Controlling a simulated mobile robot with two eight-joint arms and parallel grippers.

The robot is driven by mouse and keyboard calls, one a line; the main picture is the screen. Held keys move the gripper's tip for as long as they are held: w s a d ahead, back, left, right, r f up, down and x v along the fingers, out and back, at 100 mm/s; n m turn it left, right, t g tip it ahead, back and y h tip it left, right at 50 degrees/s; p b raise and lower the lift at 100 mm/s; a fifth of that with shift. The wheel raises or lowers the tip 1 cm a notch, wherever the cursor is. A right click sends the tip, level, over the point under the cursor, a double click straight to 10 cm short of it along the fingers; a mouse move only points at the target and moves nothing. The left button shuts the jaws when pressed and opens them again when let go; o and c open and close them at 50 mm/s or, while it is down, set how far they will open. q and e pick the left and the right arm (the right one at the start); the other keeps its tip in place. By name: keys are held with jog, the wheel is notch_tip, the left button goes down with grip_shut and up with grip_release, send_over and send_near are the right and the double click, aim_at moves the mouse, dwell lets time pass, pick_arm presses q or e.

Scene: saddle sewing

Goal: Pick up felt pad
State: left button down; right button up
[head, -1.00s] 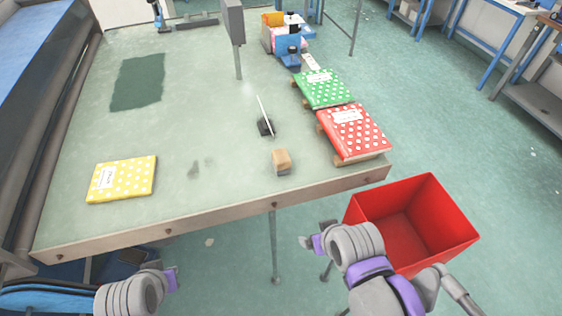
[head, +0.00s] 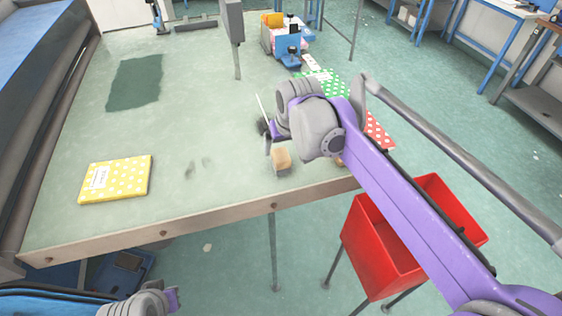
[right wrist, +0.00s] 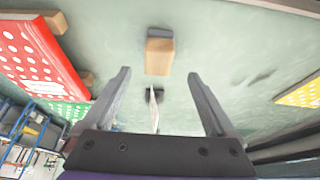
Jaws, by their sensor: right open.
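I cannot tell for sure which thing is the felt pad. A small tan block (head: 281,160) with a dark grey underside sits near the table's front edge; it shows in the right wrist view (right wrist: 159,56). A dark green flat rectangle (head: 135,83) lies at the left of the table. My right gripper (head: 271,138) is over the table, close to the block. In the right wrist view its fingers (right wrist: 158,76) are apart and empty, with the block beyond the tips. My left gripper (head: 172,299) is low at the bottom left, its jaws unclear.
A thin white upright piece (right wrist: 153,110) in a dark holder stands close to the block. A yellow dotted packet (head: 115,178) lies left. Red (right wrist: 38,55) and green (head: 327,82) packets lie right, partly hidden by my arm. A red bin (head: 375,250) stands before the table.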

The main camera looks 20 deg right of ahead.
aim_at(282, 156)
jog(key=x, duration=0.8)
jog(key=shift+w+d+f, duration=0.1)
jog(key=shift+d+f, duration=0.05)
grip_shut()
dwell(0.3)
notch_tip(282, 156, up, 10)
jog(key=shift+r, duration=0.1)
dwell(0.4)
